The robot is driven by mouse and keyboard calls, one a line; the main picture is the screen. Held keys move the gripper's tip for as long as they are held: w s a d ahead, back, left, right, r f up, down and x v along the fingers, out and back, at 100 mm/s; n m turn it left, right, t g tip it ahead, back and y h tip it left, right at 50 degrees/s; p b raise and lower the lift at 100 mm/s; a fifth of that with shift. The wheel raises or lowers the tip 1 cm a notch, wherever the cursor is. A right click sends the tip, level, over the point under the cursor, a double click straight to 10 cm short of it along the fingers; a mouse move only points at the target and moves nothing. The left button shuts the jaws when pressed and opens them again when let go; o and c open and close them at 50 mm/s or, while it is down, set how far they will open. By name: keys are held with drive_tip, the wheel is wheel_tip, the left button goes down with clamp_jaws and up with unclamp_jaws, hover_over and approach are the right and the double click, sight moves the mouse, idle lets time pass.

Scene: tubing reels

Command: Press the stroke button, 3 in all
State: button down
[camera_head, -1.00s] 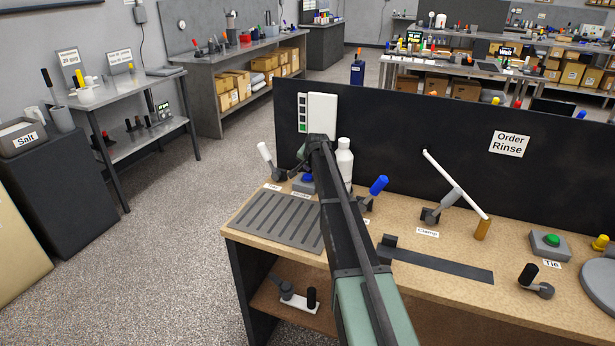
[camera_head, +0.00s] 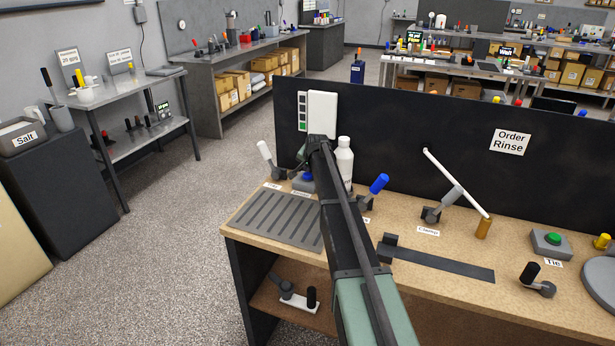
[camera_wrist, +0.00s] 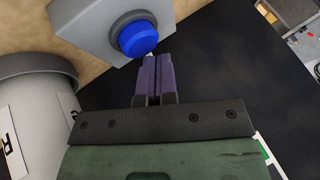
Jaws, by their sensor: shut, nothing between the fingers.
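A blue button (camera_head: 307,177) on a small grey housing sits at the back left of the bench, partly hidden by my arm in the head view. Its label is too small to read. In the wrist view the blue button (camera_wrist: 138,38) fills the top middle, standing proud of its dark collar. My gripper (camera_wrist: 157,60) is shut and empty, its purple fingertips close beside the button's lower right. I cannot tell whether they touch it. In the head view the fingers are hidden behind my arm.
A white bottle (camera_head: 345,161) stands just right of the button. A white-handled lever (camera_head: 266,155) and a blue-handled lever (camera_head: 378,185) are on either side. A black panel (camera_head: 430,150) rises behind, carrying a white box (camera_head: 322,112) with a green light.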

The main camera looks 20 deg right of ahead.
drive_tip(key=shift+f+b, duration=0.5)
idle(0.5)
idle(0.3)
drive_tip(key=shift+r+p, duration=0.9)
wheel_tip(320, 180, up, 5)
drive_tip(key=p, duration=0.5)
drive_tip(key=shift+r, duration=0.1)
idle(2.0)
wheel_tip(320, 180, up, 4)
drive_tip(key=p, duration=0.5)
hover_over(309, 173)
drive_tip(key=shift+s+a+f+b, duration=0.1)
drive_tip(key=shift+f+b, duration=0.1)
drive_tip(key=shift+b, duration=0.4)
